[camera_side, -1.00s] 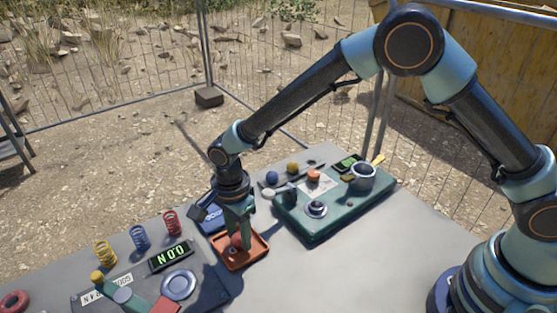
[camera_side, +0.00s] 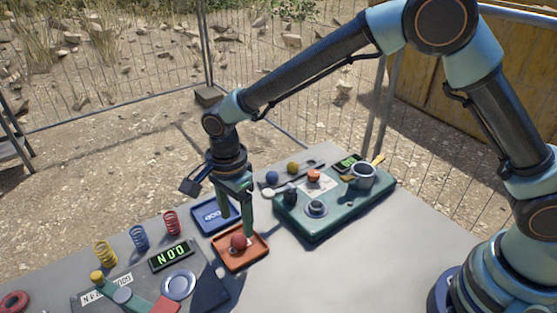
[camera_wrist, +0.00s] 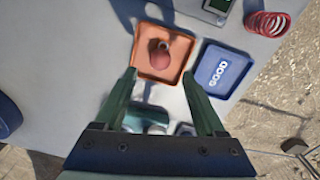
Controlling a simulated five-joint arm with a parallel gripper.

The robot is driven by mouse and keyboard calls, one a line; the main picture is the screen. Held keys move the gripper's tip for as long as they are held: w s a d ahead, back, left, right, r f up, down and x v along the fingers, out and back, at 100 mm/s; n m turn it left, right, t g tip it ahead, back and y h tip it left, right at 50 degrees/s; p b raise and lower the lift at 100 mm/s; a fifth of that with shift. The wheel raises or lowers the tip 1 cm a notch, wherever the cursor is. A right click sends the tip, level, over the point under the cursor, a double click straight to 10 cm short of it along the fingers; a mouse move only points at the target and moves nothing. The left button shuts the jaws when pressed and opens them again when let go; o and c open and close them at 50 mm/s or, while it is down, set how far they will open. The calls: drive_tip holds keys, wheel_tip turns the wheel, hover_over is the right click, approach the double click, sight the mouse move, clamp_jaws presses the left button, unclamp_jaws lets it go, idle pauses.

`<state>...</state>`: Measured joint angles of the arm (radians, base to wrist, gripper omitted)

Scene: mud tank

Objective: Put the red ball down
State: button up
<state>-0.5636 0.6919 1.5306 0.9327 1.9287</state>
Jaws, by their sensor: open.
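The red ball (camera_side: 239,242) rests in the orange-red tray (camera_side: 256,255) on the table. My gripper (camera_side: 236,224) is open and empty just behind and above the ball. In the wrist view the fingers of my gripper (camera_wrist: 160,80) are spread wide, with the ball ahead of them and apart from both.
A blue tray (camera_side: 203,218) marked "GOOD" adjoins the orange-red one. A green block (camera_side: 310,228) with a cup and small balls stands to the right. Coloured springs (camera_side: 139,238) and a display reading "0.0N" (camera_side: 171,255) are left.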

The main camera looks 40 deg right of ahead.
sight(238, 236)
drive_tip(key=s+d+r+n+t+y, duration=0.15)
drive_tip(key=d+r+n, duration=0.45)
drive_tip(key=d+r, duration=0.8)
drive_tip(key=s+d+r+n+t+h, duration=0.1)
drive_tip(key=s+d+r+n+t, duration=0.3)
drive_tip(key=s+d+n, duration=0.5)
drive_tip(key=shift+s+d+n, duration=0.3)
drive_tip(key=shift+s+d, duration=0.25)
drive_tip(key=shift+d, duration=0.65)
